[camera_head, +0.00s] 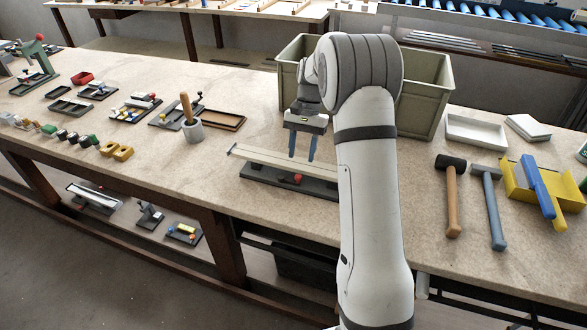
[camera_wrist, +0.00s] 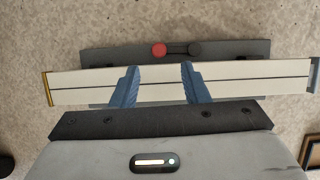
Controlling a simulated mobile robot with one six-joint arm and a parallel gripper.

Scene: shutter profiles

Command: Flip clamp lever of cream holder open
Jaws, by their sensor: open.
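A long cream profile (camera_head: 262,156) with a dark line along it lies over a dark grey holder base (camera_head: 262,176) on the bench. In the wrist view, the profile (camera_wrist: 230,78) crosses the picture, and the base (camera_wrist: 110,58) shows behind it. A clamp lever with a red knob (camera_wrist: 159,50) lies along the base, its dark arm reaching right to a round dark end (camera_wrist: 195,48). The red knob also shows in the head view (camera_head: 298,178). My gripper (camera_head: 301,157) is open and empty, its blue fingers pointing down over the profile. Contact cannot be told.
A green-grey crate (camera_head: 425,105) stands behind my arm. A wooden-handled tool in a grey cup (camera_head: 192,130) and a brown tray (camera_head: 222,120) are to the left. A mallet (camera_head: 452,190) and a hammer (camera_head: 490,205) lie right. Bench before the holder is clear.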

